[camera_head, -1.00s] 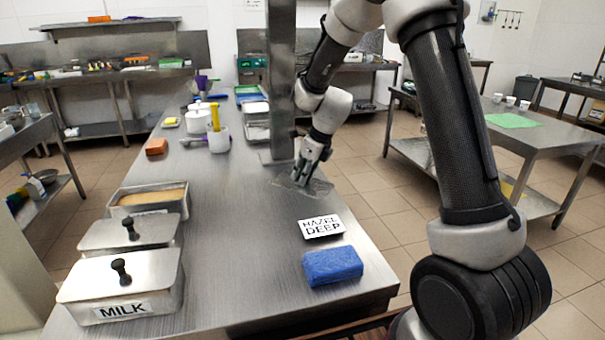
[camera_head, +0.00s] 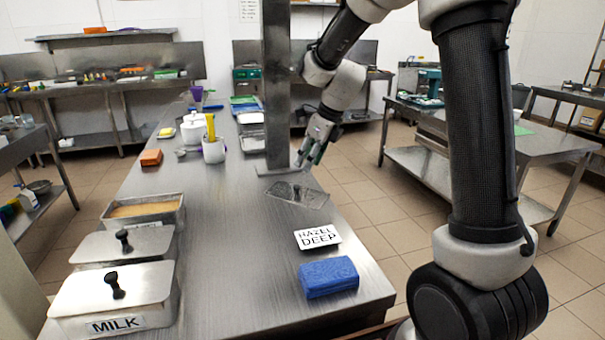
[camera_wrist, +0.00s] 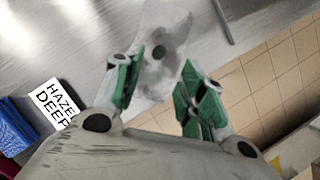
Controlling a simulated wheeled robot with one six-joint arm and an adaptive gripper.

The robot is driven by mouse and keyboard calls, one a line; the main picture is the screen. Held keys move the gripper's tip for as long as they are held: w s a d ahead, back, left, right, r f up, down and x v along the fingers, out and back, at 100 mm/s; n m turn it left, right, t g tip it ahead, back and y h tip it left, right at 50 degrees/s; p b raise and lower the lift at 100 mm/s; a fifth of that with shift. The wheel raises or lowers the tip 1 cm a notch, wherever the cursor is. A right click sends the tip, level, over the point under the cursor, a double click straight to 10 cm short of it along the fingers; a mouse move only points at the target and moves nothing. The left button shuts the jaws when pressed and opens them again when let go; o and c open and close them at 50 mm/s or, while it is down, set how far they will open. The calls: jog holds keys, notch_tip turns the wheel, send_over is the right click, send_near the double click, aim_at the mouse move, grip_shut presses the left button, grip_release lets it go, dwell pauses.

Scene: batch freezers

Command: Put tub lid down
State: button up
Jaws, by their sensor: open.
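The tub lid (camera_head: 314,199), a thin greyish see-through-looking plate with a dark knob, lies flat on the steel table near its right edge. It also shows in the wrist view (camera_wrist: 165,80), its knob between and beyond my fingers. My gripper (camera_head: 308,160) is open and empty above the lid, clear of the knob; in the wrist view its green-padded fingers (camera_wrist: 160,70) are spread apart. An uncovered tub (camera_head: 174,206) with tan contents stands at the left table edge, behind two lidded tubs.
The lidded tub marked MILK (camera_head: 155,310) is at front left. A HAZEL DEEP card (camera_head: 318,237) and a blue sponge (camera_head: 329,278) lie nearer than the lid. A steel post (camera_head: 277,90) rises just behind the lid. The table's middle is clear.

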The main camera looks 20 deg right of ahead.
jog(key=s+d+r+n+h, duration=0.1)
jog(key=s+d+r+n, duration=0.35)
jog(key=s+n, duration=0.35)
jog(key=s+d+r+n, duration=0.3)
jog(key=s+r+n, duration=0.3)
jog(key=s, duration=0.4)
jog(key=s+d+f+n+h, duration=0.1)
jog(key=s+d+n, duration=0.1)
jog(key=s+n, duration=0.4)
jog(key=s+d+n+t+h, duration=0.1)
jog(key=s+d+n, duration=0.1)
jog(key=s+n, duration=0.5)
jog(key=shift+s+d+f, duration=0.3)
jog(key=shift+s+f, duration=0.05)
jog(key=shift+s, duration=0.3)
jog(key=shift+c, duration=0.6)
